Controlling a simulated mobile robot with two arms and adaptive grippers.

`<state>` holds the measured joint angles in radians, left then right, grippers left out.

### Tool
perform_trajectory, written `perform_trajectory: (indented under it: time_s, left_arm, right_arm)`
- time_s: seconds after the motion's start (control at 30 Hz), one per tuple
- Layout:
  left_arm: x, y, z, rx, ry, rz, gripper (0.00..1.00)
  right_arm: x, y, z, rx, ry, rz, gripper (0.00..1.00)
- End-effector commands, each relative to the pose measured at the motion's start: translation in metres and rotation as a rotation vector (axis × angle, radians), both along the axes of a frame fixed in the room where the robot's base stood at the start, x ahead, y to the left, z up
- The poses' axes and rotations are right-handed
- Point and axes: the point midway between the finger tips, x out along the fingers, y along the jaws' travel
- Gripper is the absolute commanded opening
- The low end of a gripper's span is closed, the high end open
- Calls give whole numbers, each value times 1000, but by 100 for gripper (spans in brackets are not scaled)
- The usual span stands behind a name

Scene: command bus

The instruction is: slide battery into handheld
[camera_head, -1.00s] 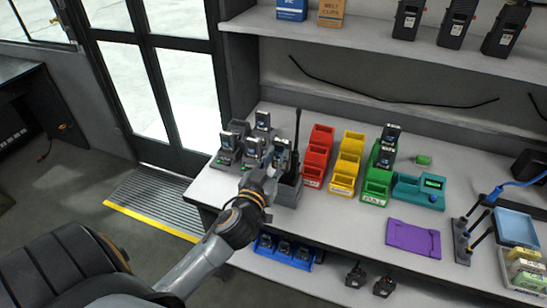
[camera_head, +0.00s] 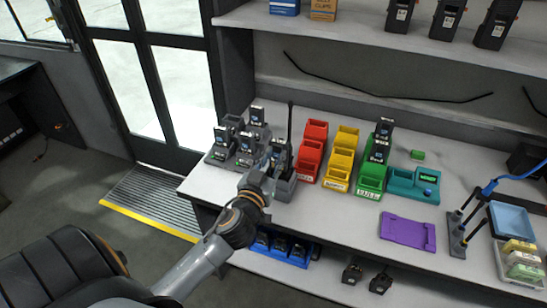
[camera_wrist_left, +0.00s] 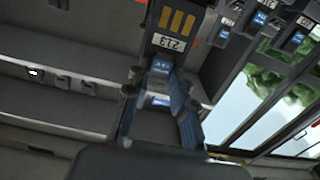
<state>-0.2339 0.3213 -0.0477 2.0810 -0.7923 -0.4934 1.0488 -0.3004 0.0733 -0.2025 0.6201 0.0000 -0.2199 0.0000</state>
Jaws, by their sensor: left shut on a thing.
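The handheld (camera_head: 289,150), dark with a tall antenna, stands upright in a grey cradle (camera_head: 285,188) on the counter. In the left wrist view the handheld's back (camera_wrist_left: 170,43) shows gold contacts and a "213" label. My left gripper (camera_head: 270,170) is at the front-left of the cradle, shut on a dark battery with a blue label (camera_wrist_left: 160,100). In the wrist view the battery is between the fingers (camera_wrist_left: 158,102), close to the handheld's lower part. I cannot tell whether they touch, and the battery's far end is hidden. My right gripper is not in view.
Several batteries stand in grey chargers (camera_head: 243,150) left of the cradle. Below is a blue tray (camera_head: 297,258).

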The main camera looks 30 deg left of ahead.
Motion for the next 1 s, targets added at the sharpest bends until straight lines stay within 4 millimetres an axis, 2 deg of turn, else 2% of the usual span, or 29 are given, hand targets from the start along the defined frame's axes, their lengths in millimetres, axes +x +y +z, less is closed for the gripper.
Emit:
perform_trajectory:
  time_s: [0.3, 1.0]
  left_arm:
    - [0, 0, -16, 1, 0, 0, 0]
    - [0, 0, -44, 0, -1, 0, 0]
  right_arm:
    - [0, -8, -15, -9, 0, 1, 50]
    - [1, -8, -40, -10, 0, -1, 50]
